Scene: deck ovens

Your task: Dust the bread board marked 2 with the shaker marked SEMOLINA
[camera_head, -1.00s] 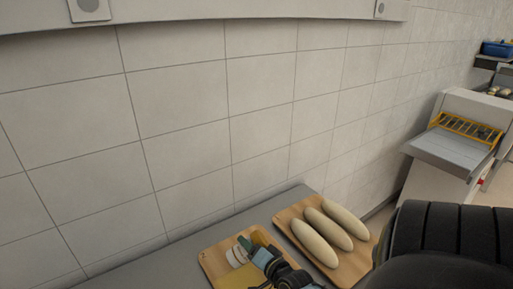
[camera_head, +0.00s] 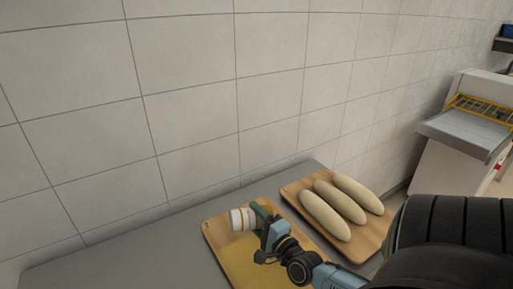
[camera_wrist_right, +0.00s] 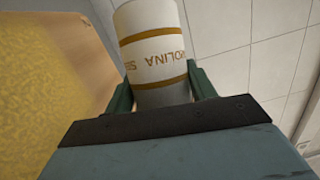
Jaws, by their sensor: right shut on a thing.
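The SEMOLINA shaker (camera_head: 242,219) is a white cylinder with gold bands. Its lettering shows in the right wrist view (camera_wrist_right: 155,50). My right gripper (camera_head: 257,219) is shut on it, with a green finger on each side, and holds it tipped well over on its side above the near board's far left part. The near wooden board (camera_head: 214,228) bears a broad yellow, grainy layer (camera_head: 238,262). My right gripper and arm hide part of this board, and I can read no number on it. My left gripper is not in view.
A second wooden board (camera_head: 372,243) with three pale loaves (camera_head: 338,203) lies just right of the near board. The grey worktop (camera_head: 130,245) is clear on the left, against a tiled wall. A machine with a yellow grille (camera_head: 480,110) stands at the far right.

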